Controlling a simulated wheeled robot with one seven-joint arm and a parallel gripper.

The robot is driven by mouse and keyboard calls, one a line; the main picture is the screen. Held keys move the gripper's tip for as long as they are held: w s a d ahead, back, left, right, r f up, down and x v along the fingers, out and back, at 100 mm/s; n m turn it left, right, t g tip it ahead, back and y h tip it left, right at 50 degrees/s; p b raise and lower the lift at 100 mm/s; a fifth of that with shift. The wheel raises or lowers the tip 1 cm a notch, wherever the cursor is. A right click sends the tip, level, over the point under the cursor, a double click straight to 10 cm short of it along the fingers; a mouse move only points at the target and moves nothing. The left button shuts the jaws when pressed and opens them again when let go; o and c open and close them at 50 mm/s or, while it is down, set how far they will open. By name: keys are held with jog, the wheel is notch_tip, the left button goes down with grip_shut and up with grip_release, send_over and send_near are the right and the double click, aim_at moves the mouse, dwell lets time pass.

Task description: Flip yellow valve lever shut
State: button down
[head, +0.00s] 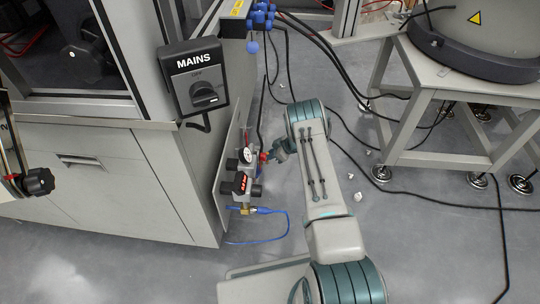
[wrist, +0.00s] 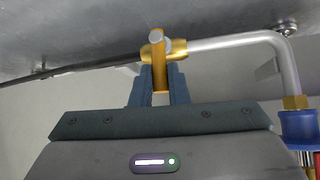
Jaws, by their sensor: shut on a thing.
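The yellow valve lever (wrist: 159,72) points down from a brass valve body on a grey pipe, in the wrist view. My gripper (wrist: 160,88) has its two blue fingers on either side of the lever and is shut on it. In the head view my gripper (head: 268,157) is small, at the side panel of the cabinet next to the gauge and fittings. I cannot make out the lever there.
The pipe (wrist: 235,41) bends down on the right to a brass fitting and a blue cylinder (wrist: 300,124). A gauge (head: 247,155), a red display (head: 241,183) and a blue hose (head: 287,222) sit on the panel's side. The MAINS switch box (head: 194,78) is above. Black cables cross the floor.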

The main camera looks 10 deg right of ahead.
jog(key=c, duration=1.4)
grip_release()
jog(key=p+v, duration=0.5)
jog(key=v, duration=0.9)
jog(key=shift+p, duration=0.35)
jog(key=shift+a, duration=0.1)
